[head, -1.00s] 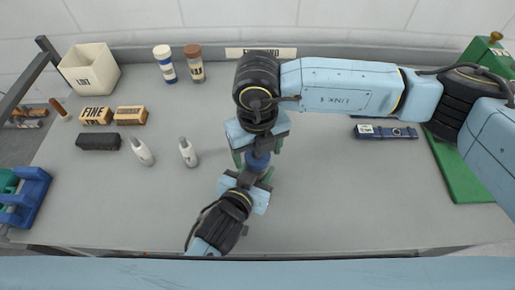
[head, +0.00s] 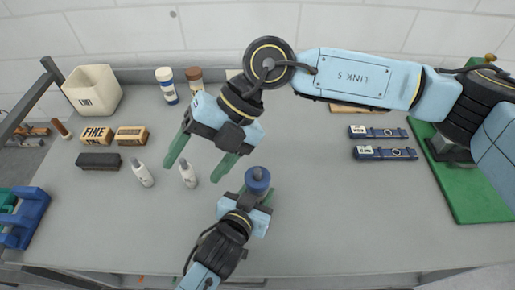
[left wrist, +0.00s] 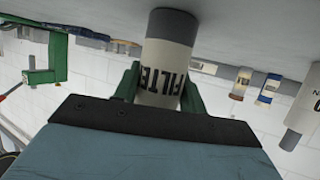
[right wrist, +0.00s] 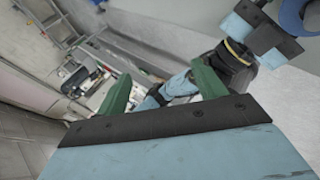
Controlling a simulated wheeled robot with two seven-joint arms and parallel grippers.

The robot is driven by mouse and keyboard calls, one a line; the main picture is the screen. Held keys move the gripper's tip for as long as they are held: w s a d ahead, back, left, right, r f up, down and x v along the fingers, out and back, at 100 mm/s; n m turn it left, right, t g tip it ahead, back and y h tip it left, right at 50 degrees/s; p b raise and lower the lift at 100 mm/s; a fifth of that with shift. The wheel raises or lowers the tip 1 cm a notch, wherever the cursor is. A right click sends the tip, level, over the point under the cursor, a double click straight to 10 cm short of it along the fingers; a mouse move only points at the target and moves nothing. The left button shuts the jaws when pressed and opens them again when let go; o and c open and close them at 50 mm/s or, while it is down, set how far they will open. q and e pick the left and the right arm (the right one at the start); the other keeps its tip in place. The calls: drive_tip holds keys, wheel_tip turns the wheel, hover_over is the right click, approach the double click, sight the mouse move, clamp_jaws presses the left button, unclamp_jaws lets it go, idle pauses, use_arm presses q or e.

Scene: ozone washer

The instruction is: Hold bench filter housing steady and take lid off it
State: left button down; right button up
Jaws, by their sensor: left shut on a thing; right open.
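The filter housing (left wrist: 160,75) is a pale cylinder with a dark band and FILTER lettering in the left wrist view. My left gripper (head: 253,197) is shut on it, its green fingers on both sides. The blue lid (head: 257,180), with a small knob, sits on top of the housing in the head view. My right gripper (head: 197,172) is open and empty, apart from the lid, up and to its left. The right wrist view shows nothing held between its fingers (right wrist: 162,88).
Sanding-type blocks (head: 97,134), a white bin (head: 92,90) and two capped jars (head: 167,85) lie farther left and back. Blue strap-like tools (head: 385,153) and a green mat (head: 465,190) are at right.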

drive_tip(key=w+a+r+m+y, duration=0.1)
drive_tip(key=a+r+m+y, duration=0.35)
drive_tip(key=r, duration=0.25)
drive_tip(key=w+a+r+m+y, duration=0.1)
drive_tip(key=a+r+m+y, duration=0.2)
drive_tip(key=r+m+y, duration=0.25)
drive_tip(key=w+r+m+t, duration=0.3)
drive_tip(key=w+m+t, duration=0.85)
drive_tip(key=m, duration=0.35)
drive_tip(key=m+g+h, duration=0.7)
drive_tip(key=m+h, duration=0.7)
drive_tip(key=h, duration=0.3)
hover_over(258, 170)
drive_tip(key=shift+t, duration=0.25)
drive_tip(key=f, duration=1.8)
drive_tip(key=shift+w+a+f, duration=0.3)
drive_tip(key=shift+a+f, duration=0.05)
drive_tip(key=shift+s+d+f, duration=0.1)
drive_tip(key=shift+s+d, duration=0.1)
drive_tip(key=shift+d, duration=0.05)
drive_tip(key=shift+s+f, duration=0.1)
drive_tip(key=shift+f, duration=3.8)
